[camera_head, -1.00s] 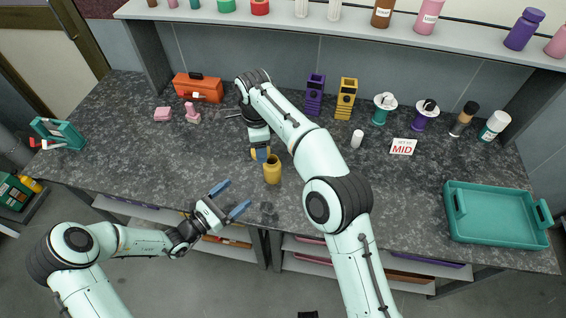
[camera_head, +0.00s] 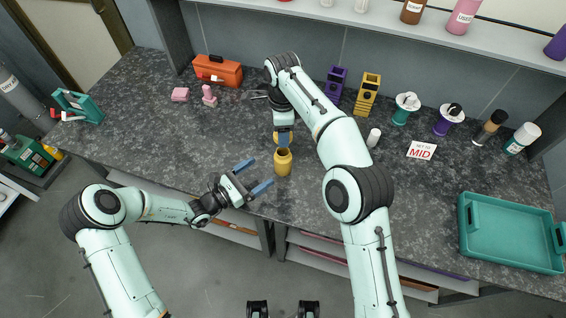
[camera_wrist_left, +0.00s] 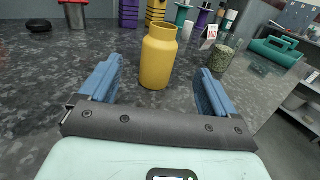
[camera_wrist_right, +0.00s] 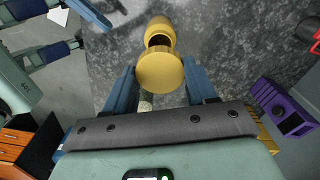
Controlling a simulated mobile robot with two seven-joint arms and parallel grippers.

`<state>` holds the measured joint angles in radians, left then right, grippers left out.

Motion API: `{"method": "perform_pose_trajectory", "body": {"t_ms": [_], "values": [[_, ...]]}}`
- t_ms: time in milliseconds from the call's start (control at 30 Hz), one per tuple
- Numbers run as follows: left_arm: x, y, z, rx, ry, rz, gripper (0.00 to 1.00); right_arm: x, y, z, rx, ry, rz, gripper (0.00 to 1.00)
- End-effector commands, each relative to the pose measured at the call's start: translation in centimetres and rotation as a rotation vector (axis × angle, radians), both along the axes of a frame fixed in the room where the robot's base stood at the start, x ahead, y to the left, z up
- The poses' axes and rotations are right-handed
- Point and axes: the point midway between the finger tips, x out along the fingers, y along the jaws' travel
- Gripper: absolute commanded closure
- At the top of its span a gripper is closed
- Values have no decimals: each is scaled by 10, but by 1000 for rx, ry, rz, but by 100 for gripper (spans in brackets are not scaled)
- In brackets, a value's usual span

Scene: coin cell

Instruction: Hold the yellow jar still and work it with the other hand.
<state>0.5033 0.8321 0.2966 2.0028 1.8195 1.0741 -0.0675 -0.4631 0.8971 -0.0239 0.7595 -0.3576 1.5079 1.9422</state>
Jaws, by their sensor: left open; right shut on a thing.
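The yellow jar (camera_head: 284,164) stands upright on the dark speckled worktop, its dark mouth uncovered. It also shows in the left wrist view (camera_wrist_left: 158,60), just beyond my left fingertips. My left gripper (camera_head: 252,176) is open and empty, low to the left of the jar and apart from it. My right gripper (camera_head: 284,140) is shut on a round yellow lid (camera_wrist_right: 160,70). The lid is off the jar. In the right wrist view the jar (camera_wrist_right: 159,27) shows just past the lid and partly hidden by it.
An orange toolbox (camera_head: 218,72) and pink pieces (camera_head: 209,95) stand at the back left. Purple (camera_head: 335,84) and yellow (camera_head: 367,94) holders, a white cylinder (camera_head: 374,138) and a "MID" sign (camera_head: 422,150) are to the right. A teal tray (camera_head: 512,234) lies far right.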

Motion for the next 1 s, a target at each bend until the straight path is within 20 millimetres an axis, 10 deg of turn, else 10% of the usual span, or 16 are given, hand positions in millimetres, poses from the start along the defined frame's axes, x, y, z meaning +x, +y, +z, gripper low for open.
{"method": "perform_pose_trajectory", "body": {"t_ms": [500,1000], "values": [[55,-72,0,-2,-1,-3,10,0,0,0,0,0,0,72],[63,-81,0,-1,1,-1,13,0,0,0,0,0,0,72]]}}
